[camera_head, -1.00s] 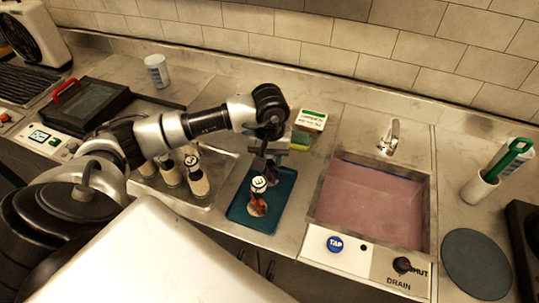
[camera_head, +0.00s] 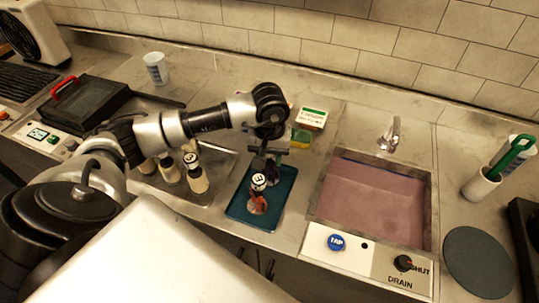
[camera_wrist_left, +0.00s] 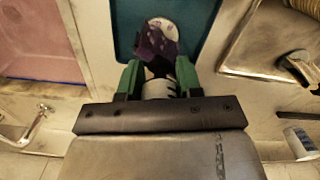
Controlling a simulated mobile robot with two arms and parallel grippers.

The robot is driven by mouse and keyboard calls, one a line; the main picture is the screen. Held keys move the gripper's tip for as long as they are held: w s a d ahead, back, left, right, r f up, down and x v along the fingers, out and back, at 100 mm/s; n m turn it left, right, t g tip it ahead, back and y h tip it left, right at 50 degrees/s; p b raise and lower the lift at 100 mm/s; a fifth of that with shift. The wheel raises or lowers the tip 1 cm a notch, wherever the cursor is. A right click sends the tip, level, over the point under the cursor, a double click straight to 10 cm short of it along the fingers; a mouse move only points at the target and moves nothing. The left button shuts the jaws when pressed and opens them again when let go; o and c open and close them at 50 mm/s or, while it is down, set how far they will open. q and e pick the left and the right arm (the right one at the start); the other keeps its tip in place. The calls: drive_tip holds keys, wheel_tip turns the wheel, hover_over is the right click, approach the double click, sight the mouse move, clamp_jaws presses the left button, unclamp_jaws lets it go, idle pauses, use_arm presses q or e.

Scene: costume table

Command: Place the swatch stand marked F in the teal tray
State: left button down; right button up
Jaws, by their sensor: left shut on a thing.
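The teal tray (camera_head: 284,206) lies on the counter left of the sink and also shows in the left wrist view (camera_wrist_left: 205,20). My left gripper (camera_head: 262,170) points down over the tray. In the left wrist view its green fingers (camera_wrist_left: 158,80) are shut on a swatch stand (camera_wrist_left: 157,40) with purple cloth on a pale round base. In the head view this stand (camera_head: 258,196) is upright within the tray's outline, with a dark-and-white marked top. I cannot read its letter surely, nor tell whether its base touches the tray. My right gripper is not in view.
Several other stands (camera_head: 195,176) stand on a metal tray (camera_head: 213,191) to the left. A green-and-white box with a sponge (camera_head: 311,119) is behind the teal tray. The sink (camera_head: 374,203) is to the right. A white cup (camera_head: 156,68) stands at the back.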

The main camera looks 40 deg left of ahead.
use_arm(q)
drive_tip(key=shift+f, duration=0.15)
drive_tip(key=shift+c, duration=1.3)
unclamp_jaws()
drive_tip(key=shift+r+p, duration=1.35)
drive_tip(key=shift+r, duration=2.2)
